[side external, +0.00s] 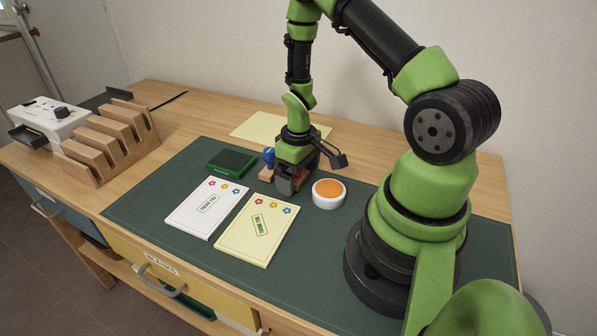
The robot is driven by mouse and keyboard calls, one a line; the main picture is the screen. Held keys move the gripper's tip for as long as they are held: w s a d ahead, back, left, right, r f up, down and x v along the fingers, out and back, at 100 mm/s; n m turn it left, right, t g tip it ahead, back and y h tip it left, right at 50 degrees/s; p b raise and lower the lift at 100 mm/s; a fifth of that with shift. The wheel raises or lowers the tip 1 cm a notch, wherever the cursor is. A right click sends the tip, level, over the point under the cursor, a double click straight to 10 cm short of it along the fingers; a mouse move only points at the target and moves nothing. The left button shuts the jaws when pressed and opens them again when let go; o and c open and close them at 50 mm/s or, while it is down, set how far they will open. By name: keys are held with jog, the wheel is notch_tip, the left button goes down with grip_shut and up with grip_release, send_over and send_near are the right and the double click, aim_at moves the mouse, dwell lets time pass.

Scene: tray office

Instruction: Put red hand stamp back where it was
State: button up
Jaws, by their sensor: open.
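My gripper (290,186) is low over the green mat, near its middle, with its jaws open. A small patch of red shows at the jaws and may be the red hand stamp (299,174). The gripper hides most of it, so I cannot tell whether it stands on the mat or how it sits between the fingers. A blue-handled stamp (269,155) with a wooden base stands upright just left of my gripper, very close to it.
A green ink pad (232,162) lies to the left, and a round orange pad (328,190) to the right. A white card (190,213) and a yellow card (240,243) lie in front. A wooden rack (110,140) and white device (48,116) stand far left.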

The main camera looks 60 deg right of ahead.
notch_tip(320, 180, up, 12)
jog(key=s+a+r+m+t, duration=0.1)
jog(key=a+r+t, duration=0.1)
jog(key=a+r, duration=0.3)
jog(key=a+r+t, duration=0.1)
jog(key=a+r, duration=0.1)
jog(key=r, duration=0.5)
jog(key=s+a+r+m+t+y, duration=0.1)
jog(key=s+a+r+t+y, duration=0.1)
jog(key=s+a+r+t, duration=0.2)
jog(key=shift+s+a+r, duration=1.35)
jog(key=shift+s+a, duration=0.75)
jog(key=shift+s, duration=0.15)
